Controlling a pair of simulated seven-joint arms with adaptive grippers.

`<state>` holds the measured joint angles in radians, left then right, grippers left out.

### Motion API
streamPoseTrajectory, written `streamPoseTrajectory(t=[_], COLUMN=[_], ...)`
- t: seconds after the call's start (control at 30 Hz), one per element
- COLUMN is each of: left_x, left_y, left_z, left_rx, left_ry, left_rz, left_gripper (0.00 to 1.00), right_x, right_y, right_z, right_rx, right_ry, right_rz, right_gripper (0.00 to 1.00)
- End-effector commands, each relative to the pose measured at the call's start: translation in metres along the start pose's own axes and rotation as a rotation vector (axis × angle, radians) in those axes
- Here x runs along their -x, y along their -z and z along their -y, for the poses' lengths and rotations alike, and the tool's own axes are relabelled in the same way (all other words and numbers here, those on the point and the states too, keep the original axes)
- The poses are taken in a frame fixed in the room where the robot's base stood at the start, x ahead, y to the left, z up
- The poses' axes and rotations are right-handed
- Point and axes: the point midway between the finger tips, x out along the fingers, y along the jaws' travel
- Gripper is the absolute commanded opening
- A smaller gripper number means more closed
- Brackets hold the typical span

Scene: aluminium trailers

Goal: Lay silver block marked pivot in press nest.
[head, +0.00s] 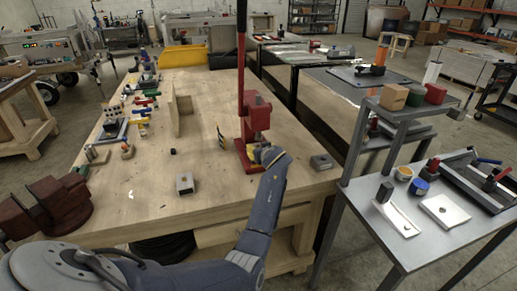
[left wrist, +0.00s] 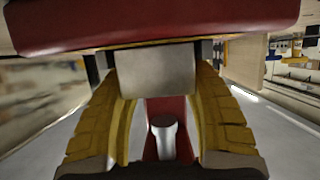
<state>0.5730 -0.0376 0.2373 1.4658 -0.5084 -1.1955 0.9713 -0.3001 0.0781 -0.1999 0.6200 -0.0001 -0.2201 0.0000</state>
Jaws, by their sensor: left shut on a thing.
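The red press (head: 256,117) stands on the wooden bench, with its tall handle upright. My left gripper (head: 266,153) is at the front of the press, close to its base. In the left wrist view its yellow-padded fingers are shut on a silver block (left wrist: 155,72). A red part of the press (left wrist: 150,22) spans the top of that view, close to the block. A metal pin on a red part shows between the fingers, below the block. No marking is readable on the block, and the nest is hidden by the gripper. My right gripper is not in view.
Two similar metal blocks lie on the bench, one at the front (head: 185,184) and one right of the press (head: 322,162). A wooden upright board (head: 180,110) stands left of the press. A grey side table (head: 430,245) is at right. The bench's middle left is mostly clear.

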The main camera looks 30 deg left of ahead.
Motion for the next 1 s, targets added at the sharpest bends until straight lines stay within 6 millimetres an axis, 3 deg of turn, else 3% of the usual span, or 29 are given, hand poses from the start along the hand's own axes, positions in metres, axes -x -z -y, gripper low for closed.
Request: streamPoseTrajectory(t=[0.07, 0.1, 0.27, 0.67, 1.0], left_x=[-0.001, -0.001, -0.001, 0.003, 0.049], left_y=[-0.002, -0.003, -0.003, 0.003, 0.002], left_z=[0.000, 0.000, 0.000, 0.000, -0.001], left_rx=[0.001, 0.000, -0.001, 0.000, 0.003], left_ry=[-0.001, 0.000, 0.001, -0.001, -0.002], left_rz=[0.000, 0.001, 0.002, -0.001, 0.001], left_gripper=[0.06, 0.56, 0.74, 0.74, 0.74], right_x=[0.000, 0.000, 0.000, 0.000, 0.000], right_y=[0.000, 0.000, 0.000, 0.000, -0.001], right_z=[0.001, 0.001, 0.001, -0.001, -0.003], right_rx=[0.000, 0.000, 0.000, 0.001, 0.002], right_ry=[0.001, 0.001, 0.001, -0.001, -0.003], right_rz=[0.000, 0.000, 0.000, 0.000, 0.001], right_gripper=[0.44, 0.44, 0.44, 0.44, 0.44])
